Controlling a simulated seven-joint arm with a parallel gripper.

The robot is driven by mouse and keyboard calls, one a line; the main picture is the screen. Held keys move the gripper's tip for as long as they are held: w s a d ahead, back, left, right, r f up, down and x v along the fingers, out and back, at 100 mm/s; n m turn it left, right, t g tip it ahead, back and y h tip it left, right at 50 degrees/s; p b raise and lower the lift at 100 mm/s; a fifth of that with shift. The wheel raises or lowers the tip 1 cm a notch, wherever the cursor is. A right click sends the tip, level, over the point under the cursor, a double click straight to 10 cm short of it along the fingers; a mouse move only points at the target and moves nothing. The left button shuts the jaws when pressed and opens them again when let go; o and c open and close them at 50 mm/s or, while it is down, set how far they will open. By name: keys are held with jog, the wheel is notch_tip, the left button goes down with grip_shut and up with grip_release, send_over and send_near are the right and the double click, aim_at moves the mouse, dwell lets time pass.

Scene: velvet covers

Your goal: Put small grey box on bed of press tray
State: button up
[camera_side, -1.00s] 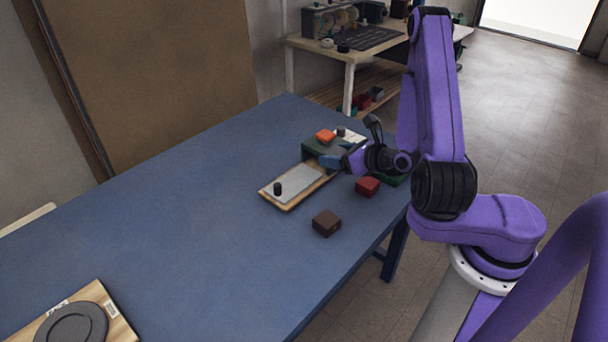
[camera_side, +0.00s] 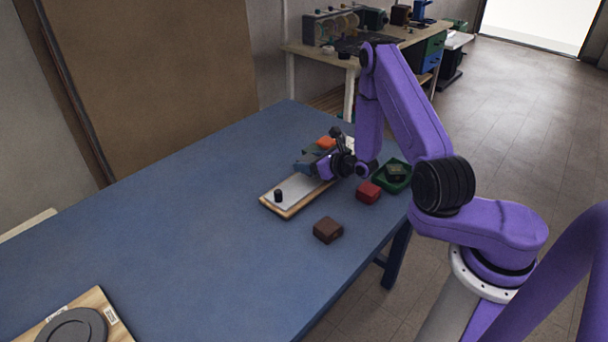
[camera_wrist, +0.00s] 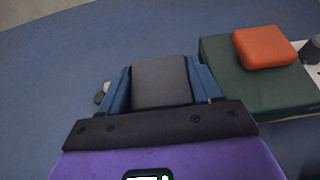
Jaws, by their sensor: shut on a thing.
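My gripper (camera_side: 303,164) is shut on the small grey box, with a blue finger on each side of it in the wrist view (camera_wrist: 158,70). The grey box (camera_wrist: 160,84) has a flat grey face; in the side view I cannot make it out behind the fingers. The press tray (camera_side: 288,208) is a wooden board with a pale bed and a black knob (camera_side: 278,195) near its left end. My gripper is over the tray's middle, beside a green block (camera_wrist: 255,80) with an orange box (camera_wrist: 265,47) on top. Whether the grey box touches the bed is hidden.
A red box (camera_side: 368,192) and a brown box (camera_side: 328,230) sit on the blue table right of the tray. A green container (camera_side: 405,180) with a dark item inside is behind the red box. A wooden board with a grey disc (camera_side: 72,330) lies front left. The table's left is clear.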

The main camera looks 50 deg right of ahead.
aim_at(304, 182)
jog(key=w+f, duration=0.1)
jog(key=f, duration=0.1)
jog(key=w+f, duration=0.1)
jog(key=shift+w+d+f, duration=0.2)
jog(key=shift+w+d, duration=0.05)
jog(key=shift+w, duration=0.1)
jog(key=shift+f, duration=1.45)
jog(key=shift+f, duration=0.1)
jog(key=o, duration=0.8)
